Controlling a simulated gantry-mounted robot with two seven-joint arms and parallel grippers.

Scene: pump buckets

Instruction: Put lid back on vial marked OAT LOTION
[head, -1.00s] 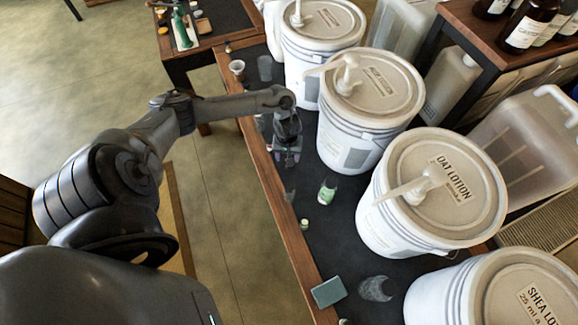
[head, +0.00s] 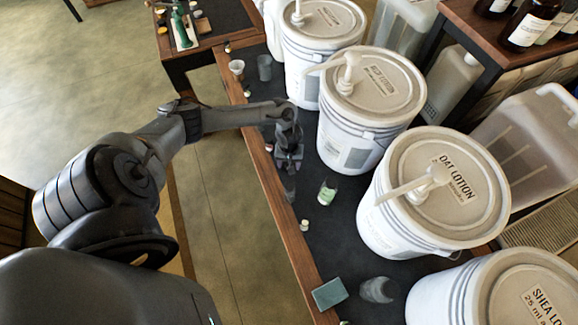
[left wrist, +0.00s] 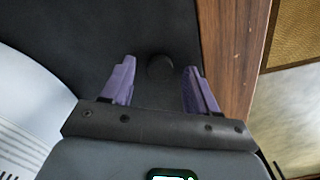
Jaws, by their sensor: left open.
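A small vial (head: 328,192) with a green and white label stands on the dark bench mat in front of the bucket marked OAT LOTION (head: 440,185); its label is too small to read. A small pale round piece (head: 304,224), perhaps the lid, lies near the bench's wooden edge. My left gripper (head: 289,164) hangs over the mat, farther back than the vial and apart from it. My right gripper is not in view.
Several white pump buckets line the bench's right side, including one marked SHEA (head: 500,290). A grey-green block (head: 329,293) and a grey cup (head: 378,289) stand near the front. A clear cup (head: 237,67) and a grey cup (head: 265,67) are at the back left.

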